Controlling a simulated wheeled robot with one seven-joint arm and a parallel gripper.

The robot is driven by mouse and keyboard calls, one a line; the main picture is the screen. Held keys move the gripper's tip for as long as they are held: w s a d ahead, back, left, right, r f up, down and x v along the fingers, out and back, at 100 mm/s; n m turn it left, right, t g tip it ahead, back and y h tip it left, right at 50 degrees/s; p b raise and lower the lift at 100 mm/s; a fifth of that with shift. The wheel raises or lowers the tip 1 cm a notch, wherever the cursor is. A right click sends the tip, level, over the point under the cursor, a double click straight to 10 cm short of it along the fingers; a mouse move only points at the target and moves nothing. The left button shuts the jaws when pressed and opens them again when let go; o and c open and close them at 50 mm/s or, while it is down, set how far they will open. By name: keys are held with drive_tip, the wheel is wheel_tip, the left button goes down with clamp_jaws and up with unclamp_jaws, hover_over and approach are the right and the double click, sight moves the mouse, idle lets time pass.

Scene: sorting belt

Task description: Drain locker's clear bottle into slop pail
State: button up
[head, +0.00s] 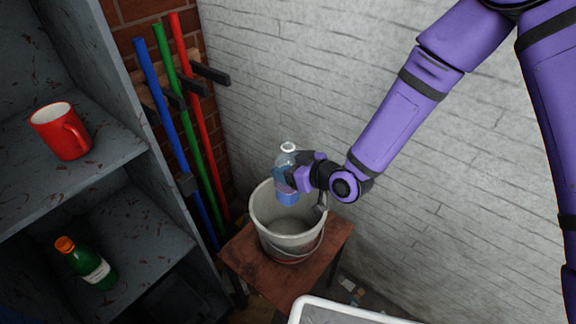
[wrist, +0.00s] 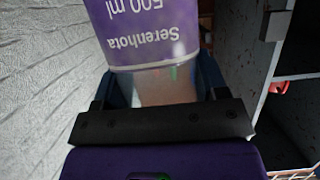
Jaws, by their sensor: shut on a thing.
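The clear bottle (head: 287,157) is upright in the head view, just above the slop pail. Its top looks uncapped and its lower part looks blue. My gripper (head: 289,179) is shut around its side. In the wrist view my gripper (wrist: 158,88) holds the bottle (wrist: 150,35), whose purple label reads "Serenhota 500 ml" upside down. The slop pail (head: 288,243) is a pale grey bucket on a reddish-brown stool. The bottle and gripper overlap its far rim in the picture. I cannot tell whether the pail holds liquid. The locker (head: 65,190) is grey and open at the left.
A red mug (head: 62,131) stands on the locker's upper shelf. A green bottle with an orange cap (head: 87,263) is on the shelf below. Blue, green and red poles (head: 187,117) hang beside the locker. A white brick wall (head: 300,70) stands behind the stool (head: 331,245).

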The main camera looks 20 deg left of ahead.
drive_tip(key=shift+w+d+r+n+t, duration=0.1)
drive_tip(key=shift+w+d+n+t, duration=0.2)
drive_tip(key=shift+w+n, duration=0.35)
drive_tip(key=w+d+f+n+t+h, duration=0.1)
drive_tip(key=w+f+n+t, duration=0.1)
drive_tip(key=n, duration=0.6)
drive_tip(key=w+d+f+n+t+h, duration=0.1)
drive_tip(key=w+d+f+n+t, duration=0.1)
drive_tip(key=n+t, duration=0.4)
drive_tip(key=shift+w+d+f+n+t, duration=0.3)
drive_tip(key=shift+w+f+n, duration=0.55)
drive_tip(key=shift+f, duration=0.5)
drive_tip(key=shift+s+a, duration=0.1)
drive_tip(key=shift+s, duration=0.1)
idle(3.6)
